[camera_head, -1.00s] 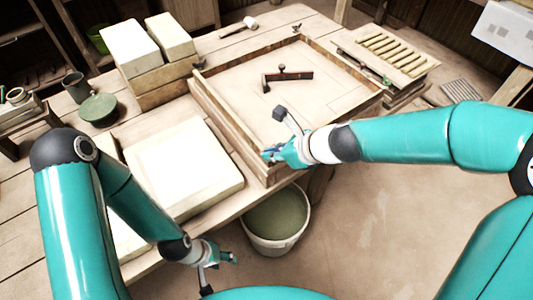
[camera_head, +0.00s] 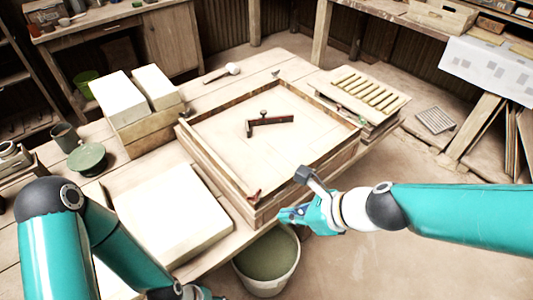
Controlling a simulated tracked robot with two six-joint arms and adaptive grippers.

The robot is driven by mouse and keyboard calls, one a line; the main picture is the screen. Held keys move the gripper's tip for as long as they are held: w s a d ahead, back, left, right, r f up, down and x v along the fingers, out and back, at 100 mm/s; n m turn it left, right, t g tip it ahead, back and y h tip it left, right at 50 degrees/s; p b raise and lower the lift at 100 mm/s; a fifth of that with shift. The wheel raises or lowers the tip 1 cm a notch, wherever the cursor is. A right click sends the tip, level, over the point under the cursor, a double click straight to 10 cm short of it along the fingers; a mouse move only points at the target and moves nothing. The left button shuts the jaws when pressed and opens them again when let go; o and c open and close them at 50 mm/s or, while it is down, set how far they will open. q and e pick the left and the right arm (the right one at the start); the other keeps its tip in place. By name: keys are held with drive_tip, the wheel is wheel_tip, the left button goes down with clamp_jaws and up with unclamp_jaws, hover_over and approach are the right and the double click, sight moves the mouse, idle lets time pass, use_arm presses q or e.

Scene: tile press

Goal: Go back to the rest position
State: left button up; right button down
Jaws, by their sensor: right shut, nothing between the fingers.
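My left arm comes in at the lower left. Only a part of my left gripper (camera_head: 205,293) shows at the bottom edge, and its fingers are mostly cut off.
A bucket of greenish liquid (camera_head: 268,255) stands on the floor below the table edge. A pale slab (camera_head: 165,215) lies on the table at left. Two white blocks (camera_head: 120,100) stand behind it. A dark tool (camera_head: 270,122) lies inside the frame.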

drive_tip(key=s+d+f+n+g+h, duration=0.1)
drive_tip(key=s+f+n, duration=0.2)
drive_tip(key=f+n, duration=0.4)
drive_tip(key=s+d+f+n+g+h, duration=0.1)
drive_tip(key=s+f+n, duration=0.3)
drive_tip(key=f+n, duration=0.4)
drive_tip(key=s+d+f+n+g+h, duration=0.1)
drive_tip(key=f+n, duration=0.6)
drive_tip(key=f, duration=0.8)
drive_tip(key=shift+s+d+n+g+h, duration=0.3)
drive_tip(key=shift+s+d+g, duration=0.4)
drive_tip(key=shift+s+d, duration=0.35)
drive_tip(key=shift+a+f, duration=0.1)
